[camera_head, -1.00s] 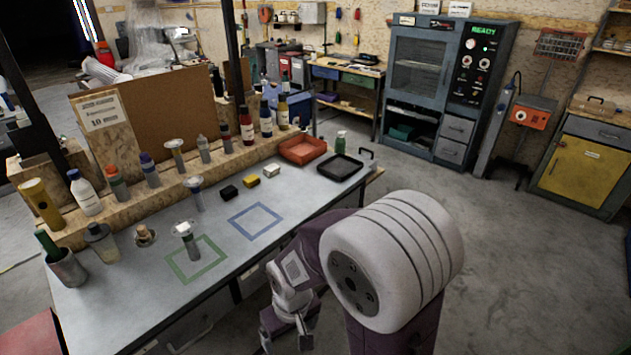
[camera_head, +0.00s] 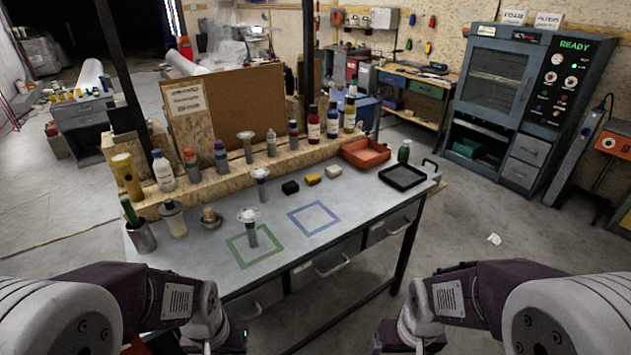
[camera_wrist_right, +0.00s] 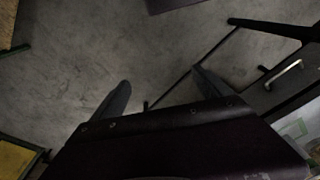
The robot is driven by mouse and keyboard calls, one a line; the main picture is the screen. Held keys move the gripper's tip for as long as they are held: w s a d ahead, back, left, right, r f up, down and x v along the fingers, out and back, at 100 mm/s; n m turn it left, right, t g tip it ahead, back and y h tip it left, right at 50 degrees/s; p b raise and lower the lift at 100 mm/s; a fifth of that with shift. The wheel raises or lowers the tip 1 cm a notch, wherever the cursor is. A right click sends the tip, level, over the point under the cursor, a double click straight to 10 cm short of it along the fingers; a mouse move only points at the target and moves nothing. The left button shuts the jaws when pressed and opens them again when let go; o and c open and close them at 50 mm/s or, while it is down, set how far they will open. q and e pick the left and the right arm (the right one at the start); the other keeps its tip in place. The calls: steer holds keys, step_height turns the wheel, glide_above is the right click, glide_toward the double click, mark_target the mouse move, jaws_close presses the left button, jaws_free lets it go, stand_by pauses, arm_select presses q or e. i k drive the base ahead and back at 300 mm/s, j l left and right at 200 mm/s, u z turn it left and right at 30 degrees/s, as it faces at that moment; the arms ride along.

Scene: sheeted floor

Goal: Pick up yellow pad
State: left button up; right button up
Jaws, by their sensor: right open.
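The yellow pad (camera_head: 313,179) lies on the grey workbench (camera_head: 345,225), between a black pad (camera_head: 290,188) and a whitish pad (camera_head: 334,172). Both my arms hang in front of the bench, well short of the pads. My right gripper (camera_wrist_right: 160,95) shows in the right wrist view, with its two fingers apart and nothing between them, above the floor. In the head view its fingers are cut off at the bottom edge. My left gripper is at the bottom edge of the head view, and its fingers cannot be made out.
Blue (camera_head: 314,218) and green (camera_head: 254,245) square outlines mark the bench top. Orange (camera_head: 366,153) and black (camera_head: 402,176) trays sit at the right. Bottles line a wooden ledge (camera_head: 230,167) behind.

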mark_target(310, 179)
steer(key=i+l+u, duration=0.55)
steer(key=l+u, duration=0.15)
steer(key=u, duration=0.15)
steer(key=i+l+u, duration=0.15)
steer(key=l+u, duration=0.65)
steer(key=l, duration=0.15)
steer(key=l+u, duration=0.4)
steer(key=l, duration=0.15)
steer(key=l+u, duration=0.45)
steer(key=l, duration=0.1)
